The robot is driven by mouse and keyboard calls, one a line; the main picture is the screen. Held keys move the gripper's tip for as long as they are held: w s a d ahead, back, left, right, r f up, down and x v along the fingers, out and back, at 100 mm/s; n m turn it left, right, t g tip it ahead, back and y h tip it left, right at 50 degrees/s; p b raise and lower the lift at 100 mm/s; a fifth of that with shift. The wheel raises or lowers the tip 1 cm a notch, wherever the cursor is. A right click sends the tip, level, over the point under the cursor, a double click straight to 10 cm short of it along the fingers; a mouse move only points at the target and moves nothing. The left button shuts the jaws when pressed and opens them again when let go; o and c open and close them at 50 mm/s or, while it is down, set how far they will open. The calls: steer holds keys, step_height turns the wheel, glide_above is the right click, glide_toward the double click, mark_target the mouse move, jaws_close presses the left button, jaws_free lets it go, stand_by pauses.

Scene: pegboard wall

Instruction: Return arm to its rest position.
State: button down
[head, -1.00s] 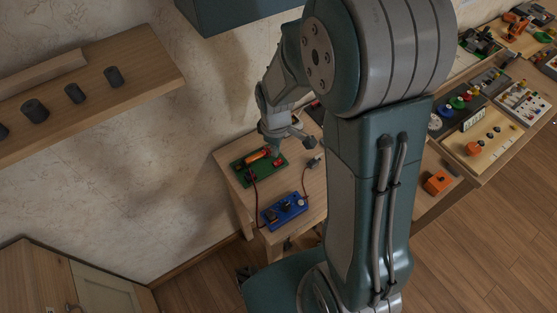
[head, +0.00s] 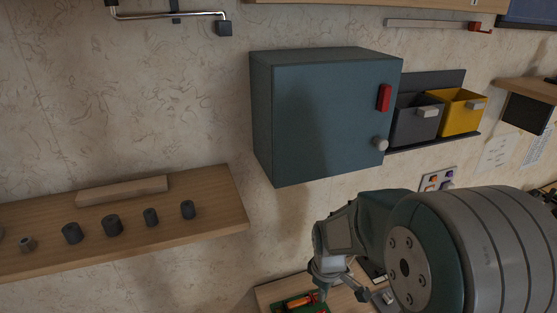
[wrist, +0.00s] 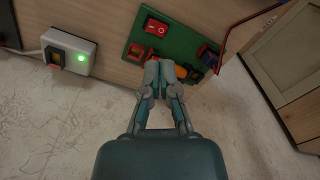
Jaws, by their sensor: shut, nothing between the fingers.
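My gripper (wrist: 157,78) is shut and empty in the wrist view. Its fingertips are together in front of a green board (wrist: 172,45) with a red switch (wrist: 155,27) and an orange part on it. Whether the fingertips touch the board cannot be told. In the head view my arm bends down at the lower right, with the gripper end close to the green board (head: 309,307) at the bottom edge. My large arm joint hides much of the lower right.
A grey box with a green light (wrist: 70,52) is left of the board. A teal cabinet (head: 325,120) hangs on the wall above my arm. A wooden shelf (head: 215,215) with dark pegs juts out at left. Grey and yellow bins (head: 462,118) hang right of the cabinet.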

steer(key=s+r+m+t, duration=0.2)
steer(key=s+r+m, duration=0.2)
steer(key=s+r, duration=0.3)
steer(key=s+r+m+t, duration=0.3)
steer(key=s+r, duration=0.5)
steer(key=r, duration=0.4)
steer(key=shift+d+r+m+t, duration=0.2)
steer(key=shift+d+m+t, duration=0.15)
steer(key=shift+m, duration=0.55)
